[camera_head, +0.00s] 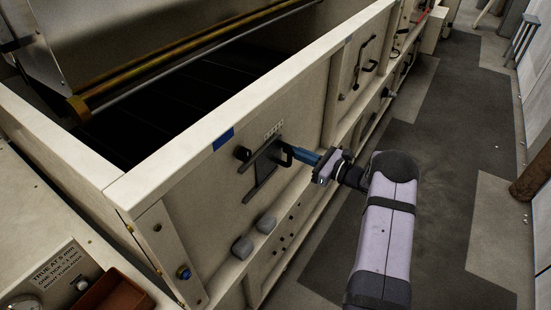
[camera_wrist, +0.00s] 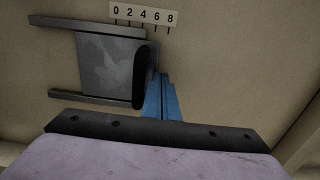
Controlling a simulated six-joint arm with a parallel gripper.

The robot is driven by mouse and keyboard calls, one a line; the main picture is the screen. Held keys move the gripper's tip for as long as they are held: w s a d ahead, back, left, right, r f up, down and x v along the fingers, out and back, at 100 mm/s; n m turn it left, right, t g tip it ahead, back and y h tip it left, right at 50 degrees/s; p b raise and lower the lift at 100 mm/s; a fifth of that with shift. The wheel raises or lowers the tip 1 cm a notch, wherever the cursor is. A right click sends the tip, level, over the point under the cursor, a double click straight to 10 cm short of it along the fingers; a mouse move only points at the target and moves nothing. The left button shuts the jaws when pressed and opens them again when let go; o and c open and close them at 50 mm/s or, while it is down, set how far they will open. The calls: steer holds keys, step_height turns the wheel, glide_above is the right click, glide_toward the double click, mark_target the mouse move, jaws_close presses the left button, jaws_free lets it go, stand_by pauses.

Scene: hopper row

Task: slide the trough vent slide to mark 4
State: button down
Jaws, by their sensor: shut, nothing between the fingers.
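The vent slide is a grey metal plate (camera_head: 262,183) between two dark rails on the trough's cream side wall. It also shows in the wrist view (camera_wrist: 105,65). Its black bar handle (camera_wrist: 140,78) stands at the plate's right end. A scale plate (camera_wrist: 144,15) marked 0 2 4 6 8 sits above the upper rail. In the wrist view the handle lies roughly below marks 4 to 6, seen at a slant. My gripper (camera_head: 292,152) has blue fingers, shut and empty, just right of the handle (camera_wrist: 160,88). I cannot tell whether they touch it.
A black knob (camera_head: 242,153) sits by the upper rail's left end. Two grey lumps (camera_head: 242,247) rest on the ledge below. Another handled panel (camera_head: 365,55) is farther along the wall. The dark floor mat (camera_head: 450,130) on the right is clear.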

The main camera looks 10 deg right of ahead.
mark_target(290, 159)
steer(key=shift+s+a+p, duration=0.8)
steer(key=shift+s+a, duration=0.5)
steer(key=shift+a, duration=0.05)
stand_by(2.9)
steer(key=shift+w+d+b, duration=0.55)
steer(key=shift+d, duration=0.05)
steer(key=shift+s+d, duration=0.1)
steer(key=v, duration=0.7)
steer(key=shift+s+d, duration=0.25)
steer(key=shift+s, duration=0.05)
stand_by(0.5)
